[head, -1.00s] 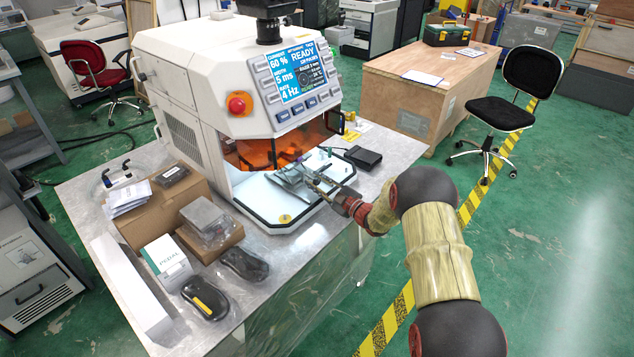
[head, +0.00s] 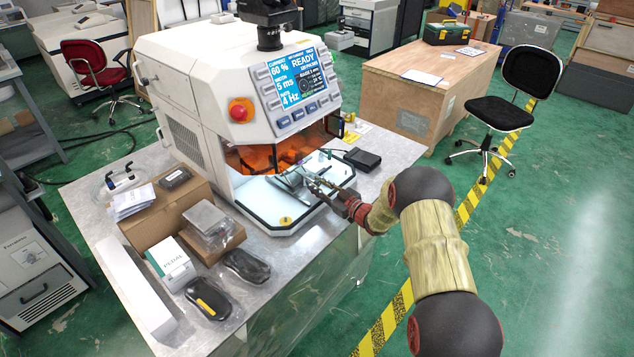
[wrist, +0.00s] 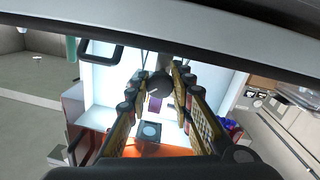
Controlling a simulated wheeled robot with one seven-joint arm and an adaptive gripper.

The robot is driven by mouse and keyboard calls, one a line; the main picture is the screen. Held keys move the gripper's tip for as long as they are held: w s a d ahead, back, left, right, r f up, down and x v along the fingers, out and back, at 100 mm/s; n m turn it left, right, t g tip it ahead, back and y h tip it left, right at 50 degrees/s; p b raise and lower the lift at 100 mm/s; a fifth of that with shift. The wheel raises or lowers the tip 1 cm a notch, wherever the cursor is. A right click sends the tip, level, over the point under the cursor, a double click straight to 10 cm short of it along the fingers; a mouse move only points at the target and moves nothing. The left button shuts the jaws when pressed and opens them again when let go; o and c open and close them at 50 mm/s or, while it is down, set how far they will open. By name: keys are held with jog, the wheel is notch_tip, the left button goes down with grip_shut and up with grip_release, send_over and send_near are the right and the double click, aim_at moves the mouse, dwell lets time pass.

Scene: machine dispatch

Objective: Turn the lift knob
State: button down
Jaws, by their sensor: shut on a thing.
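The white machine (head: 195,62) stands on a metal-topped table, with its screen lit and an orange window below it. My gripper (head: 312,181) reaches in from the right over the lit white work bed (head: 258,206), in front of the orange window. In the wrist view my gripper's two fingers (wrist: 162,80) close around a dark round knob (wrist: 160,86), which lies between their tips. The knob is too small and covered to make out in the head view, and its turn angle cannot be read.
A red button (head: 241,111) sits on the machine's front corner. A black box (head: 362,158) lies right of the bed. Cardboard boxes (head: 150,218) and black bagged items (head: 212,297) fill the table's left side. A wooden crate (head: 405,88) and a black chair (head: 503,110) stand behind right.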

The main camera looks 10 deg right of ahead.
jog(key=shift+m, duration=0.5)
jog(key=shift+p, duration=0.3)
jog(key=c, duration=1.8)
grip_release()
jog(key=v, duration=1.2)
jog(key=shift+w+d, duration=0.1)
